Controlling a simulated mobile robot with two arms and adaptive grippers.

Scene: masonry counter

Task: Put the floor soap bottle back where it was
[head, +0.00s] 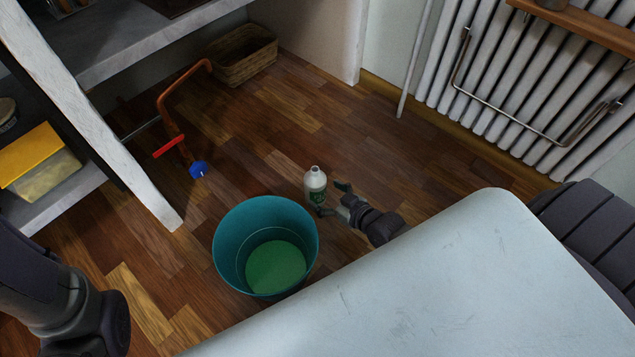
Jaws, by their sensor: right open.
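The floor soap bottle (316,184) is white with a green label and stands upright on the wooden floor, just right of the teal bucket. My right gripper (332,198) is open beside the bottle, on its lower right side. One finger is near the bottle's base and the other is to its right; I cannot tell whether either touches it. My left arm shows at the lower left, but its gripper is out of view.
The teal bucket (266,247) holds green liquid close to the bottle. A wicker basket (241,56), an orange-handled tool (165,106) and a blue object (198,170) are by the masonry counter (95,110). A white radiator (520,75) stands at the upper right.

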